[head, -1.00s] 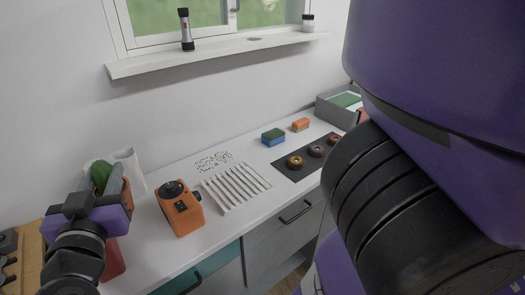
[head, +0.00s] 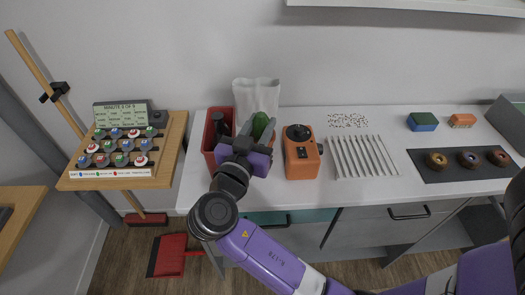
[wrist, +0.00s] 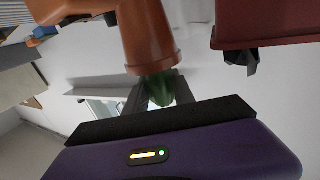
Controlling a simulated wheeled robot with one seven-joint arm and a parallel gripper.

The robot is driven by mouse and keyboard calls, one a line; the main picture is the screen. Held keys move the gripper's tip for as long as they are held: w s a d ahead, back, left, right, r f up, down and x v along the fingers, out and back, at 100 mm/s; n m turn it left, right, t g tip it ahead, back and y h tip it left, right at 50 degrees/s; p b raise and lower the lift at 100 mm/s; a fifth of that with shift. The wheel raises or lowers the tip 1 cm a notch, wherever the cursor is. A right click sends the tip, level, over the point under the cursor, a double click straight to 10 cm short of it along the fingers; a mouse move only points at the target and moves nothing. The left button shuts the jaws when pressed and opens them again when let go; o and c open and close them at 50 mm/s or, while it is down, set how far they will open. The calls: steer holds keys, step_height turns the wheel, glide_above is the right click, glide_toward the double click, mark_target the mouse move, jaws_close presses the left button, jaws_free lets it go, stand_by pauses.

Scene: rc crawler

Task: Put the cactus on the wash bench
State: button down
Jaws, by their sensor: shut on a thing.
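The green cactus (head: 261,124) shows between the dark fingers of my gripper (head: 256,130) in the head view, at the left end of the white-topped bench (head: 385,190). In the wrist view the cactus (wrist: 161,88) is between the fingers of my gripper (wrist: 159,94), with its terracotta pot (wrist: 150,35) beyond. My gripper is shut on the cactus. It hides most of the pot in the head view, so I cannot tell whether the pot touches the bench top. I cannot tell which surface is named the wash bench.
A red bin (head: 211,135) stands left of my gripper, a white bag (head: 257,94) behind and an orange device (head: 301,158) to the right. A white ribbed rack (head: 362,157) lies farther right. A wooden stand with coloured discs (head: 165,163) is at left.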

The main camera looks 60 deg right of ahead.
step_height(320, 180, down, 10)
steer(key=shift+r, duration=0.1)
stand_by(0.4)
steer(key=c, duration=1.1)
jaws_free()
steer(key=shift+o, duration=0.2)
steer(key=shift+r+p, duration=0.1)
steer(key=shift+p, duration=0.3)
steer(key=b+v, duration=0.3)
steer(key=v, duration=0.7)
steer(key=shift+a, duration=0.3)
steer(key=shift+b+v, duration=0.35)
steer(key=shift+v, duration=0.45)
